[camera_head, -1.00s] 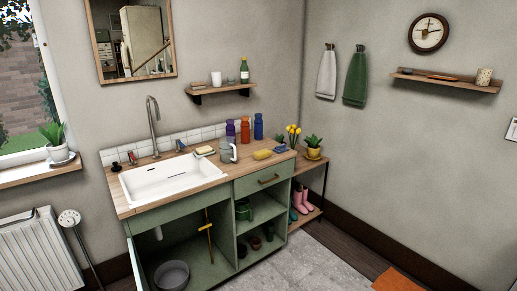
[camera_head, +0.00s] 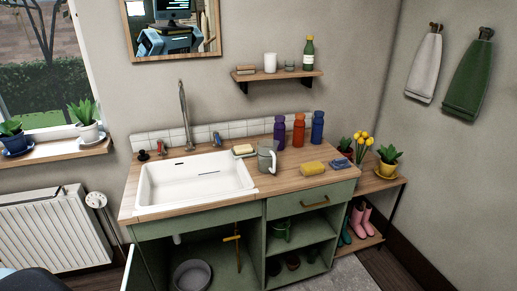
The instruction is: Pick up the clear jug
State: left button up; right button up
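The clear jug (camera_head: 266,157) stands upright on the wooden counter, just right of the white sink. It looks greyish and see-through, with a handle. A soap dish with a yellow bar (camera_head: 243,150) is close to its left, and a purple bottle (camera_head: 279,132) stands behind it. Neither of my grippers shows in the head view, so I cannot see their state.
An orange bottle (camera_head: 298,130) and a blue bottle (camera_head: 317,127) stand behind a yellow sponge (camera_head: 312,168) on the counter (camera_head: 285,181). The sink (camera_head: 194,180) fills the left. A wall shelf (camera_head: 275,77) hangs above. The cabinet below is open at left.

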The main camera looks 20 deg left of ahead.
aim_at(268, 158)
jog(key=i+j+u, duration=0.1)
jog(key=i+u, duration=0.35)
jog(key=i+l+u, duration=0.1)
jog(key=i+u, duration=0.35)
jog(key=i+l+u, duration=0.2)
jog(key=i+u, duration=0.25)
jog(key=k, duration=0.1)
